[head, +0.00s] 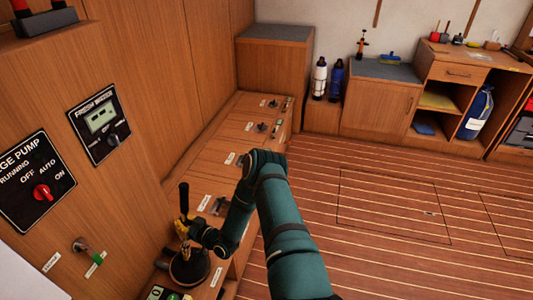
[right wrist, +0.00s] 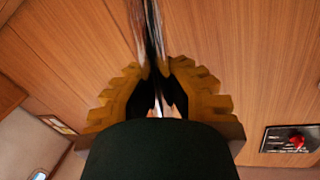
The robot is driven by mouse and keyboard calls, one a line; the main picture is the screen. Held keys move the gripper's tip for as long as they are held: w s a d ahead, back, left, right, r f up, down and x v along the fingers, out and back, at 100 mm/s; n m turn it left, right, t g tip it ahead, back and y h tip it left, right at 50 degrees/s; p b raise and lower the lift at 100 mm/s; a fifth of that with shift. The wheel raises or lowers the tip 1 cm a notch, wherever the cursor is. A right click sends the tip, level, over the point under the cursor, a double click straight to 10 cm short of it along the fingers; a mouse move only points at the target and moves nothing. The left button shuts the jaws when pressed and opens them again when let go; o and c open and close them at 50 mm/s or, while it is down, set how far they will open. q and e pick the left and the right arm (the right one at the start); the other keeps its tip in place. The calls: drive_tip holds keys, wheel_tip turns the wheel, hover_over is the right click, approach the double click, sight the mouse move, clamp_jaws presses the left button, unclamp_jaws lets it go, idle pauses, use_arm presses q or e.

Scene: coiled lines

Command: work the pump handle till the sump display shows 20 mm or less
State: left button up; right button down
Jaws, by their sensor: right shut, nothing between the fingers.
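The pump handle (head: 184,198) is an upright black grip above a dark, round pump base (head: 190,268), at the lower left of the head view. My right gripper (head: 183,229) is at the lower part of the handle, its yellow fingers shut with nothing between them. In the right wrist view the shut fingers (right wrist: 158,108) have a blurred dark and shiny rod just beyond their tips; I cannot tell whether they touch it. A small dark panel with a pale green screen (head: 158,292) is cut by the bottom edge; its reading is not legible. My left gripper is out of view.
A bilge pump panel (head: 38,182) with a red knob and a fresh water panel (head: 100,121) are on the wooden wall at left. A low bench with labelled fittings (head: 262,125) runs back beyond the pump. The planked floor (head: 390,215) at right is clear.

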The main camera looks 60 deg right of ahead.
drive_tip(key=a+n, duration=0.1)
drive_tip(key=s+a, duration=0.1)
drive_tip(key=a, duration=0.1)
drive_tip(key=shift+s+f+n, duration=0.1)
drive_tip(key=shift+s+n, duration=0.1)
drive_tip(key=shift+n, duration=0.2)
drive_tip(key=shift+s+a+f+n, duration=0.2)
drive_tip(key=shift+a+n, duration=0.1)
drive_tip(key=shift+a, duration=0.2)
drive_tip(key=c, duration=1.1)
unclamp_jaws()
drive_tip(key=shift+d+r, duration=0.1)
drive_tip(key=shift+o, duration=0.2)
drive_tip(key=shift+w+r, duration=0.1)
drive_tip(key=shift+r, duration=0.05)
drive_tip(key=shift+t, duration=0.3)
drive_tip(key=s+d, duration=0.1)
drive_tip(key=s, duration=1.1)
